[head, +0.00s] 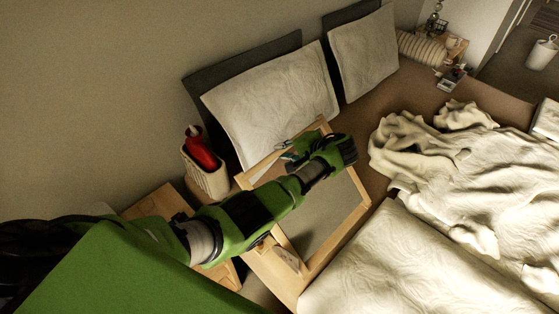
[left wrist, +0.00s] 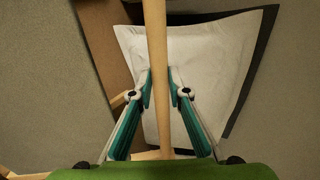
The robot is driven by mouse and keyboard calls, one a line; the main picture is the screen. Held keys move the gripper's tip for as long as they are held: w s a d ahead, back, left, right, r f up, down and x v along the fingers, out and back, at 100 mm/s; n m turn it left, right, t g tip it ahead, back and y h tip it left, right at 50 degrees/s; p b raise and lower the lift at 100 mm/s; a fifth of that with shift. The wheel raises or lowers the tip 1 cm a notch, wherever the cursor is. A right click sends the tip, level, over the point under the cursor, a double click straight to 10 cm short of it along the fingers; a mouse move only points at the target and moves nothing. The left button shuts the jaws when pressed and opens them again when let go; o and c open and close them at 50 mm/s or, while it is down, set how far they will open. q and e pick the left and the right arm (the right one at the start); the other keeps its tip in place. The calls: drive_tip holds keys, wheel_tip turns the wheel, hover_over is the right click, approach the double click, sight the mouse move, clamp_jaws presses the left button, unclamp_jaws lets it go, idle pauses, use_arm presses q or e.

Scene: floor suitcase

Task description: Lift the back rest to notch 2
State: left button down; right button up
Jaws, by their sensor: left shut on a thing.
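The back rest (head: 338,239) is a light wooden frame around a flat grey area, at the middle of the head view. It stands near the pillows, and its tilt and notch cannot be read. My left gripper (head: 285,152) reaches over it, its teal fingers at the frame's upper bar near the white pillow. In the left wrist view the teal fingers of the gripper (left wrist: 160,86) are on both sides of a wooden bar (left wrist: 155,30), shut on it. My left arm hides part of the frame. My right gripper is not in view.
A white pillow (head: 275,100) lies behind the frame and another (head: 365,55) farther right. A rumpled blanket (head: 470,165) covers the right side. A bin with a red object (head: 200,150) and a wooden cabinet (head: 155,203) stand at the left, close to my arm.

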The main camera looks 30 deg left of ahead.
use_arm(q)
drive_tip(key=shift+p+v, duration=0.65)
drive_tip(key=shift+v, duration=0.7)
drive_tip(key=shift+d+r, duration=0.1)
drive_tip(key=shift+d, duration=0.05)
drive_tip(key=c, duration=1.9)
unclamp_jaws()
drive_tip(key=shift+d, duration=0.1)
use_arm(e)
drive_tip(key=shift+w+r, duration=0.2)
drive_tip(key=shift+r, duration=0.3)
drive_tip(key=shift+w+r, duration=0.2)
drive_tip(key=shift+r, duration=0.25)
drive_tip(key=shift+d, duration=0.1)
use_arm(q)
drive_tip(key=v, duration=1.2)
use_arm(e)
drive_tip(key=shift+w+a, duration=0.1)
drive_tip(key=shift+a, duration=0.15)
